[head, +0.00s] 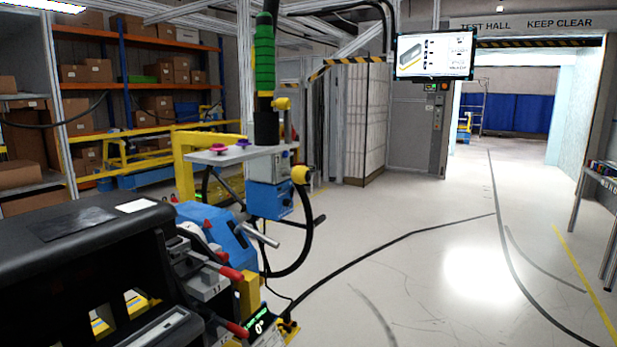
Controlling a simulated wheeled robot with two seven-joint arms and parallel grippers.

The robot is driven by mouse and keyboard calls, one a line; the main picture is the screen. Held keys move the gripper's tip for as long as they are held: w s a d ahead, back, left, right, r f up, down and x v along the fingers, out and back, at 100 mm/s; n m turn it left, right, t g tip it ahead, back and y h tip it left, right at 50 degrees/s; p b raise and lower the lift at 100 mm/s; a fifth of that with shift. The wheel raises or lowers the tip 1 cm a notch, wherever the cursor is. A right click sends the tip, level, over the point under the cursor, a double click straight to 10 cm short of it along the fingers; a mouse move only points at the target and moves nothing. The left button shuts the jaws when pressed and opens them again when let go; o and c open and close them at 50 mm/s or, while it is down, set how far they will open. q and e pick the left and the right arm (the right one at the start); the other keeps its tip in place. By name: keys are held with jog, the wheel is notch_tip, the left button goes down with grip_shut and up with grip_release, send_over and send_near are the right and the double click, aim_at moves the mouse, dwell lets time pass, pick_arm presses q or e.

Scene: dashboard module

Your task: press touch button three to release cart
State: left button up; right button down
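A black dashboard module (75,235) fills the lower left, held beside a fixture with red-handled clamps (215,265). A grey control box (268,167) sits above a blue box (270,200) on the fixture's post, with a yellow round part at its right. A small display (260,324) reading 0° is low on the fixture. I cannot make out which part is touch button three, and no button number is readable. No cart can be told apart for sure from the fixture. Neither of my grippers is in view.
A hanging green and black handle (264,70) comes down over the fixture. Shelves with boxes (160,110) stand at the back left. The floor (430,260) at right is clear, with a table at the right edge.

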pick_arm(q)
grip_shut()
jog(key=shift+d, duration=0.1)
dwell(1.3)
